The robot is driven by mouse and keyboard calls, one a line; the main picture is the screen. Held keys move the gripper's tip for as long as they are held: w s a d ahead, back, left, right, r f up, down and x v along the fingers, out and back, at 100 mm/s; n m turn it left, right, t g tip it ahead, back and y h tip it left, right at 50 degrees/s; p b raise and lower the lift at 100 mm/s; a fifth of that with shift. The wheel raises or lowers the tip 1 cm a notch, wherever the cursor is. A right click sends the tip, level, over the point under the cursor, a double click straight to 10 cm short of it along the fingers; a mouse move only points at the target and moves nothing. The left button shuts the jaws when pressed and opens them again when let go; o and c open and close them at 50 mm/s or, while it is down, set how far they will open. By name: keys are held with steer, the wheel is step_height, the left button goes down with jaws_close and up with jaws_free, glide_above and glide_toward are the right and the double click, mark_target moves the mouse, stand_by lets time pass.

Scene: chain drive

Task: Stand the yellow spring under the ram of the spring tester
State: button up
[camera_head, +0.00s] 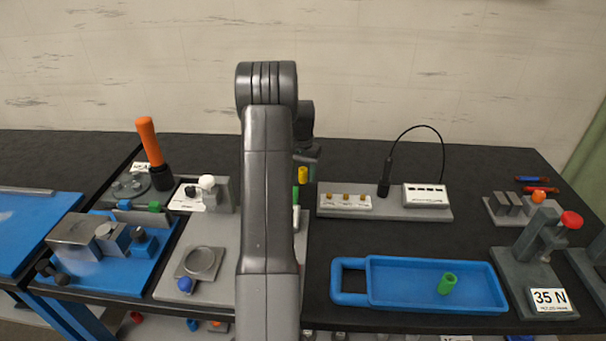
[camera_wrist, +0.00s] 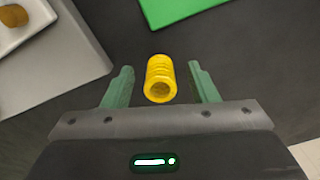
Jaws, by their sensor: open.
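The yellow spring (camera_wrist: 160,78) appears in the wrist view between the two green fingers of my gripper (camera_wrist: 162,87), with a visible gap on each side. My gripper is open, and I cannot tell how far above or around the spring its tips are. In the head view the yellow spring (camera_head: 303,174) shows just right of my arm, below my gripper, which is partly hidden. A grey press-like stand with a red knob and a "35 N" label, seemingly the spring tester (camera_head: 525,262), stands at the right front of the table.
A blue handled tray (camera_head: 385,292) holding a green spring (camera_head: 447,284) lies at the front, left of the press. A grey base (camera_head: 430,213) with a white block, a box and a cabled probe stands behind it. A green flat piece (camera_wrist: 182,8) lies near the yellow spring.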

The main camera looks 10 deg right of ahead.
steer(key=shift+f, duration=0.4)
steer(key=shift+c, duration=0.4)
steer(key=c, duration=1.1)
steer(key=shift+o, duration=0.2)
steer(key=shift+r, duration=0.1)
